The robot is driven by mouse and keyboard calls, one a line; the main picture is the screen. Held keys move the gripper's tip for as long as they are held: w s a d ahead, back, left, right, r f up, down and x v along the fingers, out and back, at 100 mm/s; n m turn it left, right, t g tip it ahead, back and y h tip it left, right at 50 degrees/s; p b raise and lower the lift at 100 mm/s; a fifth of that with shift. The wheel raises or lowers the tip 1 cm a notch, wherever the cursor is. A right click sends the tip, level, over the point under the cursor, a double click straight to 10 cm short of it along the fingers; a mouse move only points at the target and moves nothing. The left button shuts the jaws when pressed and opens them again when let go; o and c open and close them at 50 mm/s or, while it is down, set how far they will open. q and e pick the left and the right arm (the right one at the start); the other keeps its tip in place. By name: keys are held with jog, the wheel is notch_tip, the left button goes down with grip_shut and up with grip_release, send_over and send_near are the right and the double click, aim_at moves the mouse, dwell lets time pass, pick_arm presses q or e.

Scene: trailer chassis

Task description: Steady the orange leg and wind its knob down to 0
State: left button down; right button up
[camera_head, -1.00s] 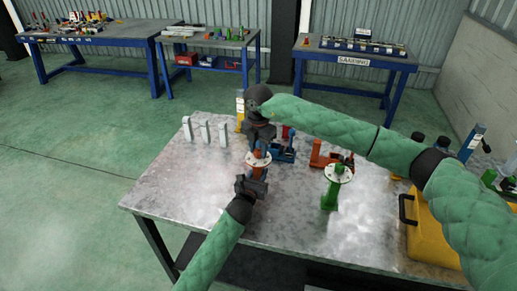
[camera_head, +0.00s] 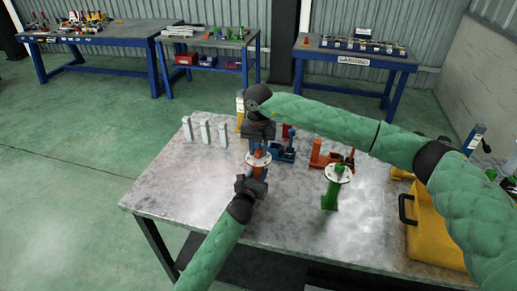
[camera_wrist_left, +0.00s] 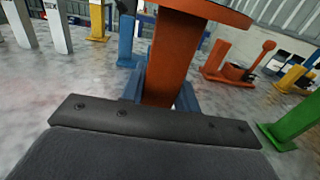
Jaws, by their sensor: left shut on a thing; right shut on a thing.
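The orange leg stands upright on the metal table, with a round pale dial plate (camera_head: 258,159) near its top. In the left wrist view the orange post (camera_wrist_left: 172,60) rises close in front of my left gripper. My left gripper (camera_head: 251,186) is shut on the orange leg below the plate. My right gripper (camera_head: 257,142) points down from above and is shut on the orange knob (camera_head: 258,153) over the plate. The knob is mostly hidden by the gripper, and the dial's marks are too small to read.
A green leg with a round plate (camera_head: 330,190) stands to the right. A blue jack (camera_head: 283,153) and an orange jack (camera_head: 322,158) stand behind. Several pale posts (camera_head: 205,132) stand at the left. A yellow case (camera_head: 428,235) is at the right. The table's front left is clear.

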aim_at(258, 150)
pick_arm(q)
jog(key=shift+f, duration=0.15)
pick_arm(e)
jog(key=n, duration=0.6)
jog(key=shift+r, duration=0.1)
dwell(0.4)
jog(key=o, duration=1)
notch_tip(258, 150, up, 12)
dwell(0.3)
pick_arm(q)
jog(key=c, duration=0.8)
grip_release()
jog(key=shift+o, duration=0.2)
